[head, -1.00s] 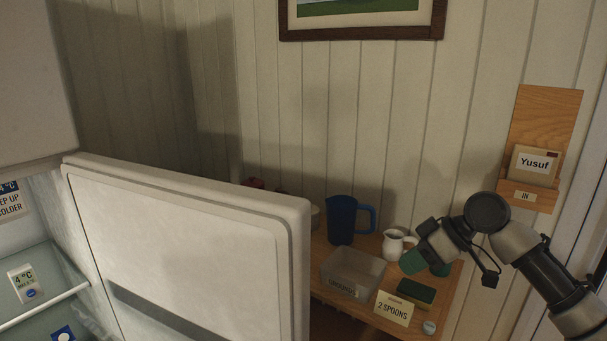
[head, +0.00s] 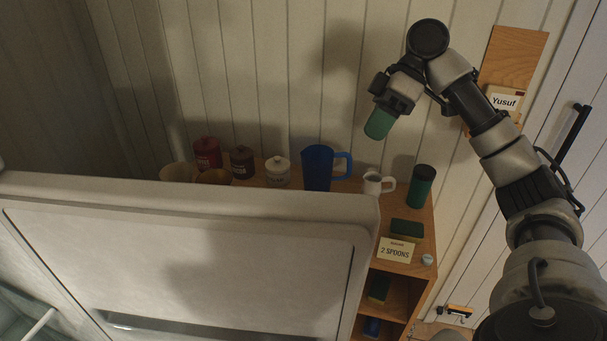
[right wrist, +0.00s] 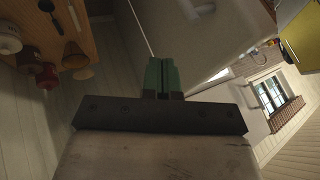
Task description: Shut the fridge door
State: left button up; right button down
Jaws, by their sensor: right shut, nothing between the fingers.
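The fridge door (head: 190,255) stands open, a large pale panel across the lower left of the head view. Part of the fridge interior (head: 15,320) shows at the bottom left corner. My right gripper (head: 378,124), with green fingers, is shut and empty. It is raised above and beyond the door's right end, in front of the wall, apart from the door. In the right wrist view its green fingers (right wrist: 162,76) are together, and a pale panel that looks like the fridge door (right wrist: 195,40) lies beyond them. My left gripper is not in view.
A wooden shelf unit (head: 415,240) stands behind the door's right end. It holds a blue mug (head: 317,168), a white jug (head: 373,184), a green cup (head: 421,187), several canisters and a "2 SPOONS" card (head: 396,250). A wooden name holder (head: 515,60) hangs on the wall.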

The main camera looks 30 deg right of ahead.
jog(key=s+a+f+p, duration=0.1)
jog(key=s+a+f, duration=0.2)
jog(key=a+f, duration=0.4)
jog(key=shift+s+a+f, duration=0.2)
jog(key=shift+a+f, duration=0.2)
jog(key=shift+a, duration=0.35)
jog(key=shift+s, duration=0.15)
